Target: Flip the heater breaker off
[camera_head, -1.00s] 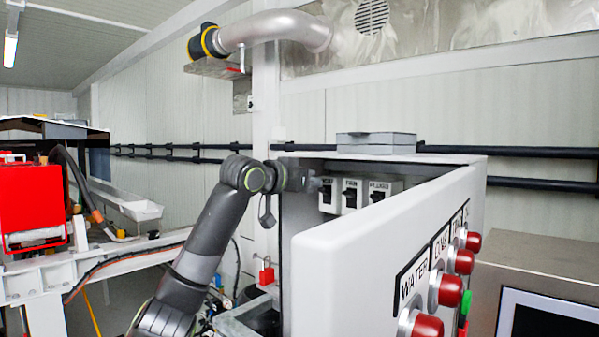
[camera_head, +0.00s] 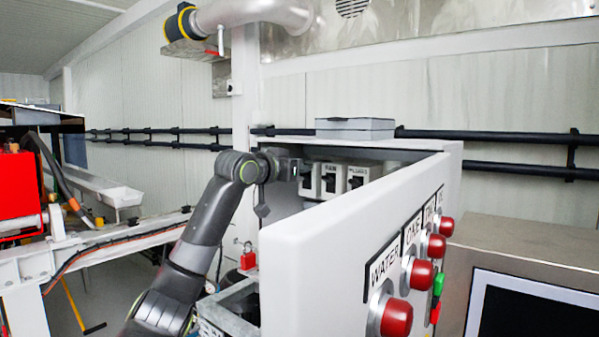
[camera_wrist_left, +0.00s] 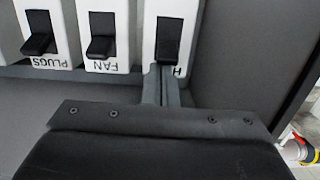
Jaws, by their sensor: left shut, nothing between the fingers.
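In the left wrist view, which is upside down, the heater breaker (camera_wrist_left: 168,38) is a white block with a black toggle; only an "H" of its label shows. The fan breaker (camera_wrist_left: 101,38) and plugs breaker (camera_wrist_left: 40,35) stand beside it. In the head view the heater breaker (camera_head: 311,181) is partly hidden by my left gripper (camera_head: 301,173). That gripper's narrow shut fingers (camera_wrist_left: 161,86) are empty and point at the label end of the heater breaker, just below its toggle in the wrist picture. I cannot tell whether they touch. My right gripper is not in view.
The open white panel door (camera_head: 340,220) with red buttons (camera_head: 397,318) stands right of my left arm. The cabinet's wall lies close beside the heater breaker. A grey box (camera_head: 355,128) sits on top of the cabinet.

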